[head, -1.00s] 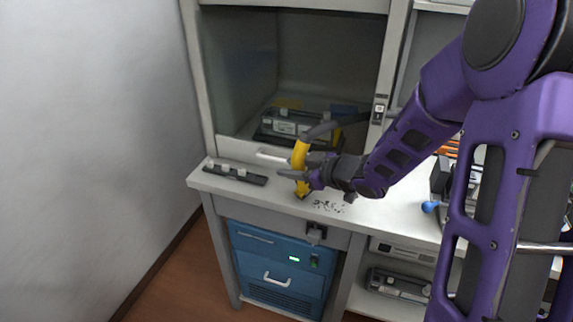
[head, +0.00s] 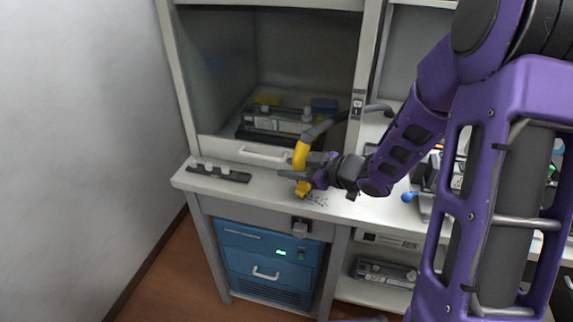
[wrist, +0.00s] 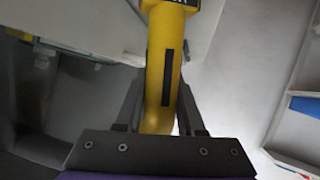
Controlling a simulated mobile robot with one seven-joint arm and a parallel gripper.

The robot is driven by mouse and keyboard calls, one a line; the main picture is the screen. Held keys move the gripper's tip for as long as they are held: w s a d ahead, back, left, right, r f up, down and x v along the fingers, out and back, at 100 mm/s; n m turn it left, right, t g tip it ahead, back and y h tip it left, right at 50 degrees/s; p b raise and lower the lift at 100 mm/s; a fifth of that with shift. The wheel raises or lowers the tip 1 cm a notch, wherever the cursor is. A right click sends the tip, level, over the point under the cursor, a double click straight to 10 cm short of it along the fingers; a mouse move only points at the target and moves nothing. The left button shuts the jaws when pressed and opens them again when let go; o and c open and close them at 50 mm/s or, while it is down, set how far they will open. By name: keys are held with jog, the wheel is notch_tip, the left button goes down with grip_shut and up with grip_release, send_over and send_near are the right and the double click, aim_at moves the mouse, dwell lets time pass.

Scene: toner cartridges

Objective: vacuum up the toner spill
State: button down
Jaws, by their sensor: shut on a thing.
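My gripper (head: 312,172) is shut on the yellow vacuum nozzle (head: 301,157) with a grey hose (head: 325,126) running up and right from its top. The nozzle stands roughly upright, its lower end at the bench top beside the toner spill. In the wrist view the yellow nozzle (wrist: 162,70) lies between my two fingers. The toner spill (head: 316,199) shows as dark specks on the white bench just right of the nozzle's lower end. Part of it may be hidden behind the nozzle and my gripper. A blue unit (head: 267,262) with a green light stands under the bench.
A dark cartridge strip (head: 219,174) lies on the bench at left. Behind is an enclosure holding a cartridge (head: 275,119), with a handle (head: 263,153) at its front. A blue round thing (head: 408,197) sits right of the spill. Another cartridge (head: 387,271) rests on the lower shelf.

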jog(key=shift+s+d+p, duration=0.35)
jog(key=shift+d, duration=0.65)
jog(key=shift+s+d+p, duration=0.3)
jog(key=shift+d+p, duration=0.05)
jog(key=shift+d, duration=0.6)
jog(key=shift+s+d+p, duration=0.35)
jog(key=shift+d, duration=0.65)
notch_tip(320, 180, up, 7)
jog(key=p, duration=0.3)
